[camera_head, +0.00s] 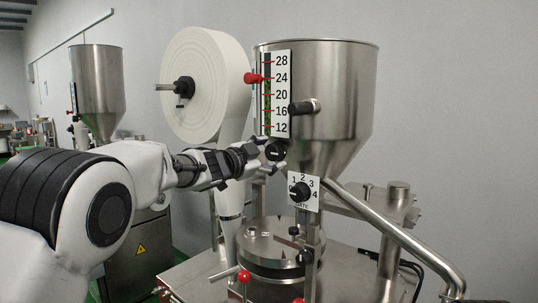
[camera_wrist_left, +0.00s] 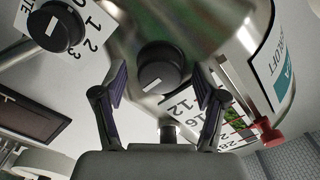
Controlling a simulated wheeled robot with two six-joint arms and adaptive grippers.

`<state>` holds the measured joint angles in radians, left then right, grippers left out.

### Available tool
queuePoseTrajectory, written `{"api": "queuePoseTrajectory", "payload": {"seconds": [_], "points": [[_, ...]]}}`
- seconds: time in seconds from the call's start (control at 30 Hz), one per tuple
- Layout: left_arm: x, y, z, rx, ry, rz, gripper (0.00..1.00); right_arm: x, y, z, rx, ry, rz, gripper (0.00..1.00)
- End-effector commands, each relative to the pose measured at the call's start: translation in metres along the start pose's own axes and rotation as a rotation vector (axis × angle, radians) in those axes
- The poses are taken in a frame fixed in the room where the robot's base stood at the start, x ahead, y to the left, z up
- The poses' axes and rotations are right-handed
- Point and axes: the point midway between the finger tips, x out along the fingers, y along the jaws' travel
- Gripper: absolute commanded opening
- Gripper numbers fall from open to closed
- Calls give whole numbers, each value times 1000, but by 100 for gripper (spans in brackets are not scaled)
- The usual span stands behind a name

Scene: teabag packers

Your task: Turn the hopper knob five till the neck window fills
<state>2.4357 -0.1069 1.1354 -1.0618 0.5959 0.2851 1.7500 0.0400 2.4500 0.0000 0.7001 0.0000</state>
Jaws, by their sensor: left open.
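The steel hopper (camera_head: 345,80) stands at the centre right, with a scale strip (camera_head: 281,95) numbered 12 to 28 on its front. A red pointer (camera_head: 254,78) sits near 24, and green shows in the slot beside the numbers. A black knob (camera_head: 275,150) with a white mark is below the scale; in the left wrist view this knob (camera_wrist_left: 163,68) lies between my fingertips. My left gripper (camera_head: 262,160) is open around it; contact cannot be told. A gate dial (camera_head: 300,192) with numbers up to 4 is lower right; it also shows in the wrist view (camera_wrist_left: 55,27). My right gripper is not in view.
Another black knob (camera_head: 305,107) sticks out right of the scale. A large white paper roll (camera_head: 205,85) hangs behind my left arm. A slanted steel tube (camera_head: 400,238) and a round steel turntable (camera_head: 265,240) lie below. A second hopper (camera_head: 97,80) stands at the left.

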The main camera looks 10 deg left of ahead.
Motion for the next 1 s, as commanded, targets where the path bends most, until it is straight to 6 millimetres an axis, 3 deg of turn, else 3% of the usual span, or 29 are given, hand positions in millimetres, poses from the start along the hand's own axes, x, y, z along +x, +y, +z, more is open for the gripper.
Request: {"api": "queuePoseTrajectory", "payload": {"seconds": [0.23,0.5,0.63,0.77,1.0], "points": [[-17,-1,0,-2,-1,0,71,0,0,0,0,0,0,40],[-85,-1,0,-3,0,-2,71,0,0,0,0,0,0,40],[-109,-1,1,-3,0,-1,71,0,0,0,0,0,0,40],[-119,0,1,0,0,1,71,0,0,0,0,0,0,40],[-119,0,1,0,0,1,71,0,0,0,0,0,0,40]]}}
